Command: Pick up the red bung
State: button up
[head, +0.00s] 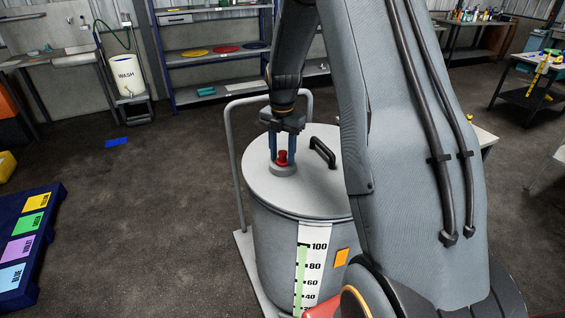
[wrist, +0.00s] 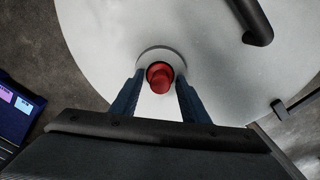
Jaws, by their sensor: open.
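The red bung (head: 282,158) stands upright in a grey collar (head: 284,169) on the lid of the grey drum. In the wrist view the bung (wrist: 160,76) is near the middle, with the collar (wrist: 150,54) around it. My gripper (head: 283,150) points down over the bung, its two blue fingers on either side of it. In the wrist view my gripper (wrist: 159,92) is open, with the finger ends close to the left and right of the bung. I cannot tell whether either finger touches it.
The drum lid (head: 260,195) has a black handle (head: 322,152) to the right of the bung; it also shows in the wrist view (wrist: 252,22). A grey tube rail (head: 233,165) rises beside the drum. A blue pallet with coloured labels (head: 48,213) lies left; the floor between is clear.

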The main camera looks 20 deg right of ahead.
grip_shut()
jog(key=shift+r, duration=0.1)
